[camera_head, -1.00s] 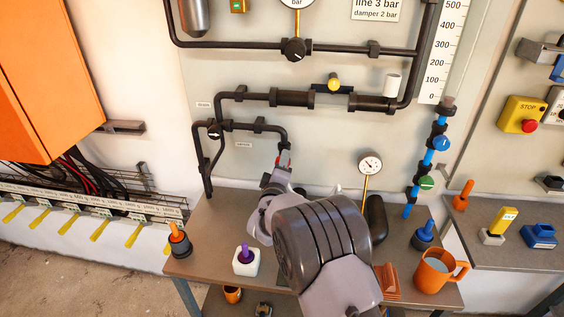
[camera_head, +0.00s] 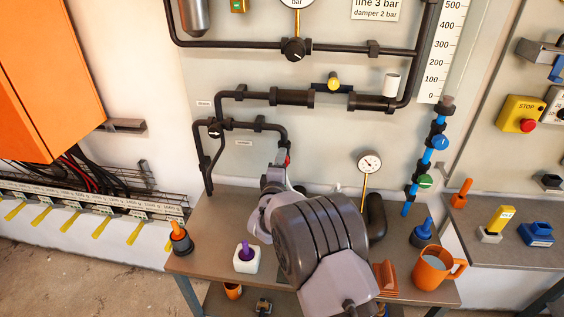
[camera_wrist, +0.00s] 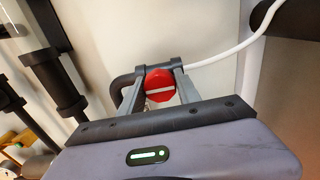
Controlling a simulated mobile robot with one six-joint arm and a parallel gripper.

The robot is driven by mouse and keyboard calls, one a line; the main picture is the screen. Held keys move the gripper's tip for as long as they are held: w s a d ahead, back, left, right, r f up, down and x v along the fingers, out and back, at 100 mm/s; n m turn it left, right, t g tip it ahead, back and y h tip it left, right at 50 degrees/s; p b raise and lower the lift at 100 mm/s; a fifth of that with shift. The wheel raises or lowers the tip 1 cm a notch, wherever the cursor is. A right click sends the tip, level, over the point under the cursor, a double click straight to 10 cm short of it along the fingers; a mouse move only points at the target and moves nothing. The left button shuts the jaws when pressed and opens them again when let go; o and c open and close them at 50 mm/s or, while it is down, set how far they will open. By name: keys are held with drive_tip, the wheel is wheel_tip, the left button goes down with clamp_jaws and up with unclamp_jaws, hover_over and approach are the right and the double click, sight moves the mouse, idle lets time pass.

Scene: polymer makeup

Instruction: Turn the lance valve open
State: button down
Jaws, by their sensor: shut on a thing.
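The lance valve's red knob (camera_wrist: 160,86), with a white bar across its face, sits between the fingers of my gripper (camera_wrist: 157,94) in the wrist view. The bar lies nearly level in that view. My gripper is shut on the knob. In the head view the red knob (camera_head: 288,160) shows only as a small patch at the lower end of the dark pipe (camera_head: 282,135). My wrist and gripper (camera_head: 283,170) hide most of it there. A white hose (camera_wrist: 225,50) runs off to the upper right behind the knob in the wrist view.
A dial gauge (camera_head: 369,163) on a brass stem stands to the right of my arm. The bench (camera_head: 212,222) bears a white block (camera_head: 246,262) with a purple peg and an orange mug (camera_head: 433,268). Blue and green valves (camera_head: 440,142) line a column at the right.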

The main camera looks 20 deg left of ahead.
drive_tip(key=c, duration=0.9)
unclamp_jaws()
drive_tip(key=p+v, duration=0.1)
drive_tip(key=v, duration=1.6)
drive_tip(key=shift+s+d, duration=0.15)
